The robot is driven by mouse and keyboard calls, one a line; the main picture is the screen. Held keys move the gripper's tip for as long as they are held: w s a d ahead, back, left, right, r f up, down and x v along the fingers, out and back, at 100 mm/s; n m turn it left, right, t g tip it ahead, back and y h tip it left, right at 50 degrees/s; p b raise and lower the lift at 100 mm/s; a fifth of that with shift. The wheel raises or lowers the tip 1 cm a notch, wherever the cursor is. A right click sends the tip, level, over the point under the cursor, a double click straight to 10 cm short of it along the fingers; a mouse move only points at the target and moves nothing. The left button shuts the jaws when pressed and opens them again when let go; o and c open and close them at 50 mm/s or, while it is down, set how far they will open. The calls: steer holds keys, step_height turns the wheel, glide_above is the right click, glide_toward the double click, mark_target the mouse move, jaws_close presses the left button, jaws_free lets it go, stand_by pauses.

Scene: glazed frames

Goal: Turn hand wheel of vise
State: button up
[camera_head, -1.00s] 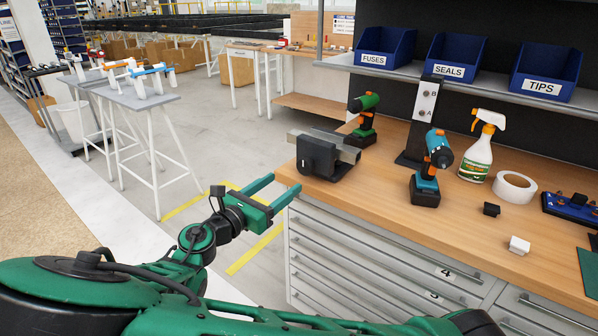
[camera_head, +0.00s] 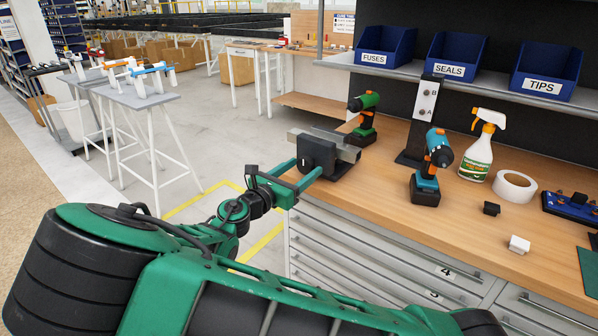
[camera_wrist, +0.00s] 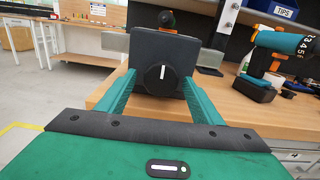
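The vise (camera_head: 322,154) is a dark block with grey metal jaws at the near left corner of the wooden workbench. In the wrist view, its hand wheel (camera_wrist: 162,77) is a round black knob with a white, roughly upright mark on the front of the dark body (camera_wrist: 180,52). My gripper (camera_head: 303,171) is just in front of the vise at the bench edge. In the wrist view, the two green fingers of my gripper (camera_wrist: 162,97) are spread wide on either side of the knob, with nothing held between them. Contact with the vise cannot be told.
On the workbench (camera_head: 390,195), a green drill (camera_head: 364,118) stands behind the vise and a blue drill (camera_head: 430,172) to its right. A spray bottle (camera_head: 478,155) and a tape roll (camera_head: 515,186) are farther right. A shelf with blue bins (camera_head: 385,52) runs above. The bench front has drawers (camera_head: 400,262).

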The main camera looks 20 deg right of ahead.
steer(key=c, duration=0.8)
steer(key=shift+c, duration=0.2)
steer(key=shift+m, duration=0.4)
